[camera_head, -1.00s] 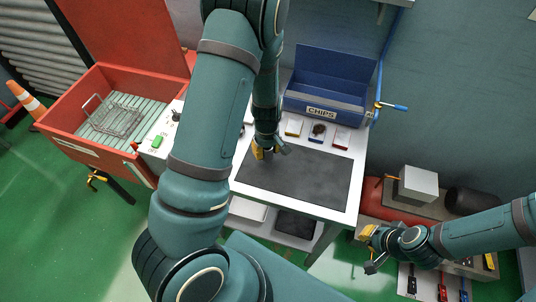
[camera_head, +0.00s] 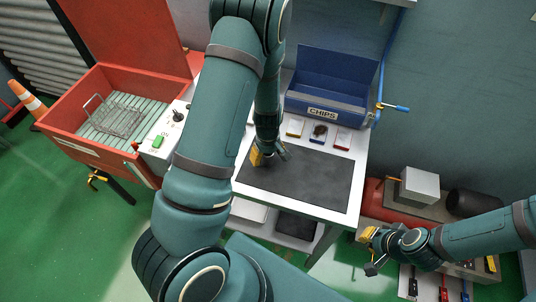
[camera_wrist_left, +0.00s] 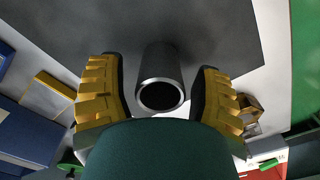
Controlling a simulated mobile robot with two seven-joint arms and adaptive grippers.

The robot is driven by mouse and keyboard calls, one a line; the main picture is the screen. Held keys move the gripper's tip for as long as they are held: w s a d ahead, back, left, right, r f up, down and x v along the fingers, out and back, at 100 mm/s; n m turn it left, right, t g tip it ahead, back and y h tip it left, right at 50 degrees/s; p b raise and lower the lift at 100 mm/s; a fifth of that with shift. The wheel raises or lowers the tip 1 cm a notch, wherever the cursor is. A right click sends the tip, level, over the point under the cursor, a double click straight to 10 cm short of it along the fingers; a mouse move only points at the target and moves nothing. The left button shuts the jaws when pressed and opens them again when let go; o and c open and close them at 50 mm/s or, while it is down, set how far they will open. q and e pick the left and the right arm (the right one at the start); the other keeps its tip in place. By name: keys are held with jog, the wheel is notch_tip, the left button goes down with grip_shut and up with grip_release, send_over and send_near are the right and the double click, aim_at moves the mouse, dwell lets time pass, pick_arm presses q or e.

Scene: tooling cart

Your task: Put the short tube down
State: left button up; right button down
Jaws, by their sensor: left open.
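The short tube (camera_wrist_left: 161,75) is dark grey with a bright ring at its open end. In the left wrist view it stands between my left gripper's yellow fingers, over the dark mat (camera_head: 310,180). A gap shows on each side of it, so the fingers are apart from it. My left gripper (camera_head: 270,156) is open above the mat's left part; it also shows in the left wrist view (camera_wrist_left: 160,92). In the head view the tube is hidden by the gripper and arm. My right gripper (camera_head: 370,250) is open and looks empty, right of the table.
A blue CHIPS bin (camera_head: 328,88) stands at the table's back, with several small trays (camera_head: 318,131) before it. A red washer tub (camera_head: 62,150) with a wire basket (camera_head: 118,118) is at the left. The mat's middle and right are clear.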

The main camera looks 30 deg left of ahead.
pick_arm(q)
notch_tip(320, 180, up, 12)
jog(key=shift+f+p, duration=0.1)
jog(key=shift+p, duration=0.75)
jog(key=s+d+f+m, duration=0.1)
jog(key=d+f+m, duration=0.1)
jog(key=f, duration=0.1)
jog(key=s+d+f+m+h, duration=0.1)
jog(key=s+d+f, duration=0.1)
jog(key=d+f, duration=0.1)
jog(key=s+d+f+m, duration=0.2)
jog(key=d+f, duration=0.1)
jog(key=shift+m+t, duration=0.3)
jog(key=s+d+m+h, duration=0.1)
jog(key=d, duration=0.1)
jog(key=s+d+f+m+t+h, duration=0.1)
jog(key=d, duration=0.2)
jog(key=s+d+m, duration=0.1)
jog(key=d, duration=0.2)
jog(key=shift+s+d+f+m+h, duration=0.15)
jog(key=shift+s+f+m+h, duration=0.1)
jog(key=shift+s+m+h, duration=0.15)
jog(key=shift+d+t, duration=0.25)
jog(key=shift+t, duration=0.05)
